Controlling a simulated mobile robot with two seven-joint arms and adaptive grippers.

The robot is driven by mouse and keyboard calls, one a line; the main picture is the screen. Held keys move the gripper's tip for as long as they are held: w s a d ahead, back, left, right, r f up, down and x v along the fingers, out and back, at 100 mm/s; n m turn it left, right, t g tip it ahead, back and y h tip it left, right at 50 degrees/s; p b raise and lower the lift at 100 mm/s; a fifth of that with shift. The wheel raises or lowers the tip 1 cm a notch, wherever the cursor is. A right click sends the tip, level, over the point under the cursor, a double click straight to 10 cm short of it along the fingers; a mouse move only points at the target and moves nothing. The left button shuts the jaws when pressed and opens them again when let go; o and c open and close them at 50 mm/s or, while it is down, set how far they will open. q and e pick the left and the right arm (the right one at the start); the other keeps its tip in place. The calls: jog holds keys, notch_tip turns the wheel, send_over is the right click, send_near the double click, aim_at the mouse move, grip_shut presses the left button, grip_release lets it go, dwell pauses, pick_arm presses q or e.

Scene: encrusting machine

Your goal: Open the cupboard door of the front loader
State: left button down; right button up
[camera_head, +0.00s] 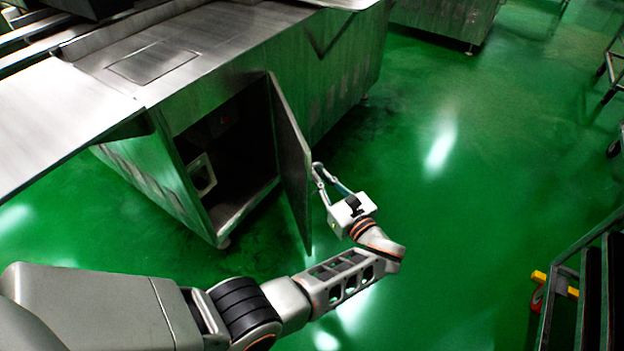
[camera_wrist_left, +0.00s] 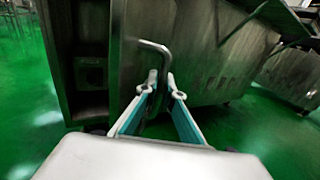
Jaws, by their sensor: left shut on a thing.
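The front loader is the steel machine (camera_head: 230,95) in the upper left of the head view. Its cupboard door (camera_head: 289,150) stands swung out from the cabinet, seen nearly edge-on. The dark cupboard inside (camera_head: 245,140) is exposed. My left gripper (camera_head: 317,170) is at the outer face of the door, with its fingers shut on the door handle. In the left wrist view, the bent metal handle (camera_wrist_left: 156,46) runs down between the fingertips of my left gripper (camera_wrist_left: 162,88). My right gripper is not in view.
A pale frame-like part (camera_head: 202,175) shows inside the cupboard. A steel sheet (camera_head: 55,115) juts out at the left above the floor. Green floor (camera_head: 460,190) is clear right of the door. A dark cart (camera_head: 590,290) stands at the lower right.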

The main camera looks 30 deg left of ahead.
pick_arm(q)
jog(key=shift+w+d, duration=0.6)
jog(key=shift+w, duration=0.25)
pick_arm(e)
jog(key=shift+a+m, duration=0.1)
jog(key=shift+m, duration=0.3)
pick_arm(q)
jog(key=c, duration=2.5)
grip_release()
